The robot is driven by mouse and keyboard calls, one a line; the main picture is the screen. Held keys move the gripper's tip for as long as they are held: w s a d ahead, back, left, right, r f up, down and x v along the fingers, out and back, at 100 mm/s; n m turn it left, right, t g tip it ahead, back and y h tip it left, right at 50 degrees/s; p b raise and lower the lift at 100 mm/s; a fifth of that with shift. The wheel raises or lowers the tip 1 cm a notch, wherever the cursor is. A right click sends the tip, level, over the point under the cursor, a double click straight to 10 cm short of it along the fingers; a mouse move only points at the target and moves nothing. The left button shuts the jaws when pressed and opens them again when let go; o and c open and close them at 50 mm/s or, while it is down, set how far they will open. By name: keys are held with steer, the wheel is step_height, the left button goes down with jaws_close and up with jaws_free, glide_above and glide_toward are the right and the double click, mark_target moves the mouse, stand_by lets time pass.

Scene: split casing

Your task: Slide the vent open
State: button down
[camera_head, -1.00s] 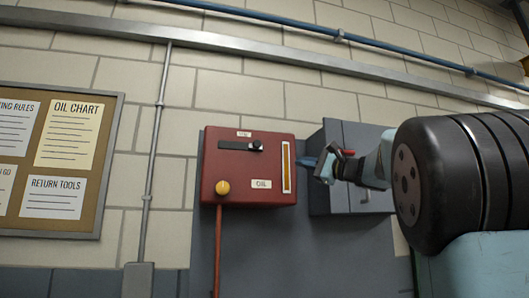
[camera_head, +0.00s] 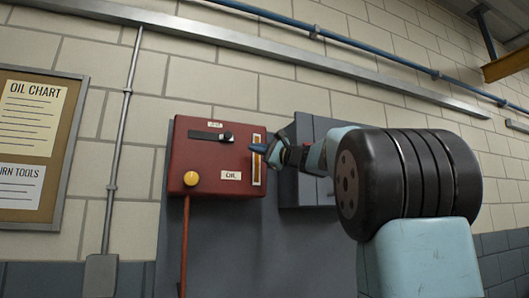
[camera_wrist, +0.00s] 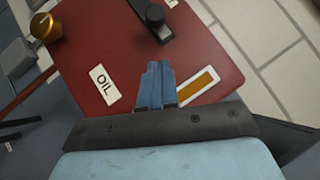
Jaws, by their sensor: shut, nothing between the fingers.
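The vent slider is a black knob (camera_head: 227,137) at the right end of a short dark slot, under a small label, on the upper front of the red casing (camera_head: 205,165). In the wrist view the black knob (camera_wrist: 153,14) lies beyond my fingertips, at the top of the picture. My gripper (camera_head: 256,149) is shut and empty. In the head view its blue tips overlap the yellow gauge strip at the casing's right edge. In the wrist view my gripper (camera_wrist: 154,66) points at the casing face, apart from the knob. Whether it touches the casing cannot be told.
A yellow round knob (camera_head: 191,178) and an OIL label (camera_head: 231,175) are low on the casing. The yellow gauge (camera_wrist: 196,87) lies right of my fingers. A grey box (camera_head: 307,190) stands right of the casing; a red pipe (camera_head: 185,235) runs below it.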

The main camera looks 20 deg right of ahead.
mark_target(241, 141)
steer(key=shift+w+a+r, duration=0.35)
steer(key=shift+a+r, duration=0.1)
steer(key=shift+a, duration=0.4)
steer(key=shift+w+a+r, duration=0.35)
steer(key=shift+a+r, duration=0.1)
steer(key=shift+a, duration=0.4)
steer(key=shift+w+a+r, duration=0.35)
steer(key=shift+a+r, duration=0.1)
steer(key=shift+a, duration=0.4)
